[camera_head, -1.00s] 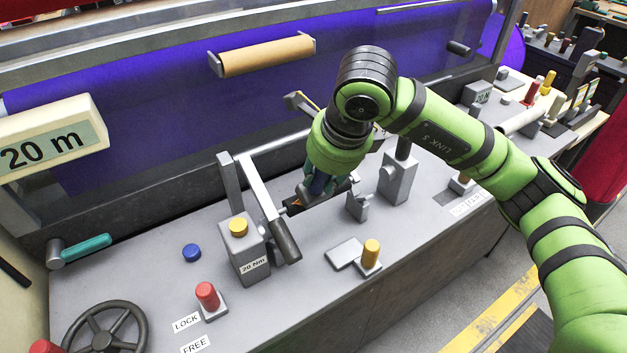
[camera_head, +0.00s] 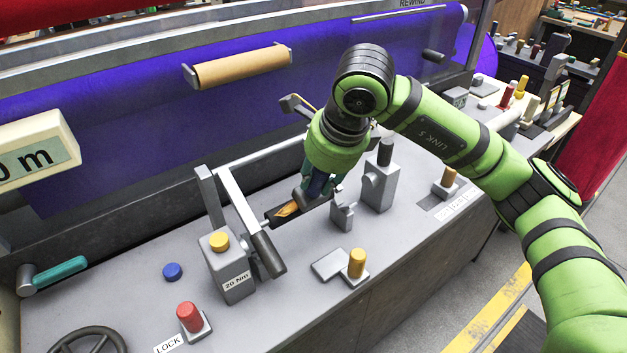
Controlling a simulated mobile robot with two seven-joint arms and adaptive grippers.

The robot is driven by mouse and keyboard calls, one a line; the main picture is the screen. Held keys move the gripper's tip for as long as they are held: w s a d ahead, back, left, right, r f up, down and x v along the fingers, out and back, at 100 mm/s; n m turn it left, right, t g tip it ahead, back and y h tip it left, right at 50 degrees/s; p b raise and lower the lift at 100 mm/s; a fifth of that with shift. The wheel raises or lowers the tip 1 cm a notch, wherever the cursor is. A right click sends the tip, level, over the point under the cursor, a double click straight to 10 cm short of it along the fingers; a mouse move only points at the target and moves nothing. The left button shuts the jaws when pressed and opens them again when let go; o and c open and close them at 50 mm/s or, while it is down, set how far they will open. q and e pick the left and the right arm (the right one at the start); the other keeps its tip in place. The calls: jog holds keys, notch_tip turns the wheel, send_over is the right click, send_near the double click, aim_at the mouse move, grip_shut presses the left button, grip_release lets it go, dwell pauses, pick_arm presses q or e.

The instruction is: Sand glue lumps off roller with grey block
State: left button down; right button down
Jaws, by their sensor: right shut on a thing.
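My right gripper (camera_head: 317,187) points down over the bench, its fingers partly hidden by its own wrist. It is shut on a small grey block (camera_head: 307,200). The block is at a short dark roller (camera_head: 272,215) lying between a grey post and a small grey bracket. An orange-brown patch (camera_head: 288,209) shows on the roller, just left of the block. I cannot tell whether block and roller touch. My left gripper is not in view.
A grey 20 Nm post with a yellow knob (camera_head: 219,241) and a dark-handled lever (camera_head: 268,254) stand left of the roller. A grey bracket (camera_head: 342,214) and a taller post (camera_head: 379,188) stand right. A yellow peg (camera_head: 357,263) is in front. Purple felt (camera_head: 130,130) hangs behind.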

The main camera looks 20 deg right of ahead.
jog(key=shift+w+d+f+b, duration=0.1)
jog(key=shift+w+d+b, duration=0.1)
jog(key=shift+d, duration=0.15)
jog(key=shift+w+d+b, duration=0.1)
jog(key=shift+d+b, duration=0.1)
jog(key=shift+d, duration=0.15)
jog(key=shift+w+d, duration=0.25)
jog(key=shift+d, duration=0.6)
jog(key=shift+a+b, duration=0.15)
jog(key=shift+b, duration=0.15)
jog(key=shift+s+a, duration=0.3)
jog(key=shift+a, duration=0.45)
jog(key=shift+s+a, duration=0.25)
jog(key=shift+a, duration=0.45)
jog(key=shift+s+a+b, duration=0.3)
jog(key=shift+a+b, duration=0.05)
jog(key=shift+a, duration=0.4)
jog(key=shift+s+a+b, duration=0.3)
jog(key=shift+a, duration=0.45)
